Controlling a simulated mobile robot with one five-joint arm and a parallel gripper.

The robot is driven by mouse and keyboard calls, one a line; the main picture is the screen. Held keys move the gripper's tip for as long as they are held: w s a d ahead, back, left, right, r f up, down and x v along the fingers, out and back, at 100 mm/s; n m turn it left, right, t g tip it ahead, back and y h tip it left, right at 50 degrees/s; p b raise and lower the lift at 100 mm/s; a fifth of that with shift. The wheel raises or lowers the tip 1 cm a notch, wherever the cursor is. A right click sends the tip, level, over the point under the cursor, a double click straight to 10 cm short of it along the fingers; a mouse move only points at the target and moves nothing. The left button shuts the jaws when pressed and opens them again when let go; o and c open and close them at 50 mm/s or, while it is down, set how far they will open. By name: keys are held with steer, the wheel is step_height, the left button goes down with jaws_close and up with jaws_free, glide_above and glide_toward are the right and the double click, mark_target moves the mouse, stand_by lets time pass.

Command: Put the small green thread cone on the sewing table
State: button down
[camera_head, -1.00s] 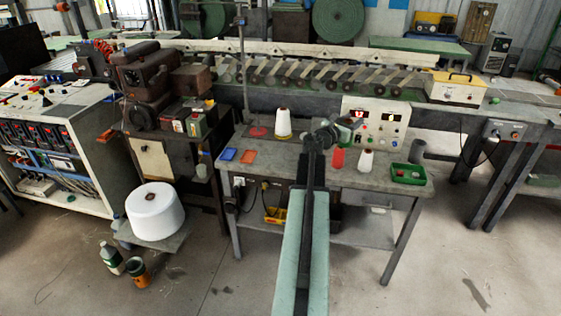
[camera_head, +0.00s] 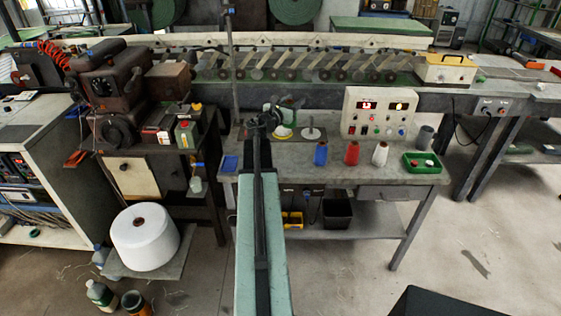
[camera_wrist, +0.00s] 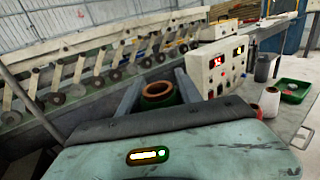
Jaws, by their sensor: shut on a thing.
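My gripper (camera_wrist: 158,92) is shut on a green thread cone with a brown-orange rim (camera_wrist: 160,90), seen from its top end in the wrist view. In the head view my gripper (camera_head: 268,116) is over the left part of the grey sewing table (camera_head: 345,172). The green cone (camera_head: 292,103) shows only in part there, above the tabletop. I cannot tell how large the gap below it is.
A white spindle disc (camera_head: 310,133), blue cone (camera_head: 321,154), red cone (camera_head: 352,153), white cone (camera_head: 380,154) and green tray (camera_head: 411,169) stand rightward. A control box (camera_head: 378,113) stands behind.

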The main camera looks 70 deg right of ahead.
mark_target(294, 128)
steer(key=shift+s, duration=0.25)
steer(key=a+f+g+b, duration=0.1)
steer(key=a+f+b, duration=0.3)
steer(key=a+f+m+g+b, duration=0.1)
steer(key=a+f+b, duration=0.3)
steer(key=f+b, duration=0.1)
steer(key=shift+s+a+f, duration=0.1)
steer(key=shift+s+a, duration=0.1)
steer(key=s+a+f+m+g+y+b, duration=0.1)
steer(key=a+f+m+g+b, duration=0.1)
steer(key=a+f+b, duration=0.4)
steer(key=d+f+b, duration=0.1)
steer(key=d, duration=0.4)
steer(key=w+d+f+b, duration=0.1)
steer(key=d+f+b, duration=0.1)
steer(key=d, duration=0.2)
steer(key=d+f+b, duration=0.1)
steer(key=d, duration=0.4)
steer(key=shift+w+d+f+b, duration=0.15)
steer(key=shift+d+b, duration=0.15)
steer(key=shift+r, duration=0.2)
steer(key=shift+f, duration=0.1)
